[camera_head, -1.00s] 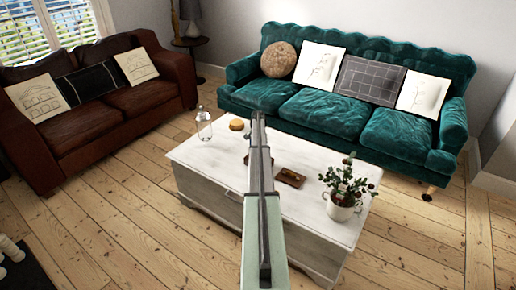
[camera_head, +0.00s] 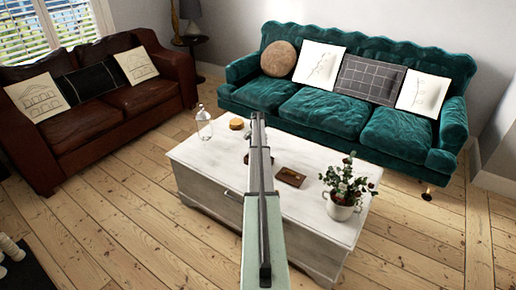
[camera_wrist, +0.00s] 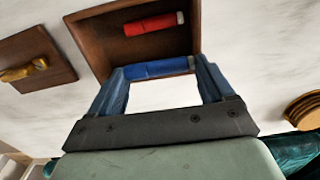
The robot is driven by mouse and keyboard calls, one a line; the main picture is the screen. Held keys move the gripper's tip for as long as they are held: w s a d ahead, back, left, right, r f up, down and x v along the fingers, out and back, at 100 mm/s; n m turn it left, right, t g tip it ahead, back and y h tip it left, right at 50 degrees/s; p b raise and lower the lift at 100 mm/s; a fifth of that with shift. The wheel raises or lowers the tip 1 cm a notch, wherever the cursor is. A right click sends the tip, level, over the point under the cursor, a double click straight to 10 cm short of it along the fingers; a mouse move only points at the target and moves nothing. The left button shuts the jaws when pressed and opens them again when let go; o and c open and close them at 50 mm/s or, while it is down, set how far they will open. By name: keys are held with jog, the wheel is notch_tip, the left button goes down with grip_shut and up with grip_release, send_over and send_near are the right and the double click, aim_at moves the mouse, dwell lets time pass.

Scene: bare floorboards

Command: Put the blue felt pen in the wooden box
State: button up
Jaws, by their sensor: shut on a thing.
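The wooden box (camera_wrist: 92,42) is open-topped and lies on the white table in the wrist view. A red felt pen (camera_wrist: 150,25) lies inside it. My gripper (camera_wrist: 158,70) is shut on the blue felt pen (camera_wrist: 156,68), which spans crosswise between the two fingers. The pen overlaps the box's near side in this view; I cannot tell its height or whether it touches the box. In the head view my arm runs over the table, with my gripper (camera_head: 258,117) at its far end; the arm hides the pen and most of the box.
A small wooden board (camera_head: 290,177) with a yellowish object (camera_wrist: 24,70) lies beside the box. Round wooden coasters (camera_head: 236,124) sit at the table's far left, near a glass bottle (camera_head: 203,122). A potted plant (camera_head: 343,205) stands at the right. The white table (camera_head: 210,160) has bare room.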

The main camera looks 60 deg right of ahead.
jog(key=shift+f, duration=0.8)
jog(key=o, duration=0.9)
jog(key=shift+f, duration=0.1)
jog(key=shift+r, duration=4)
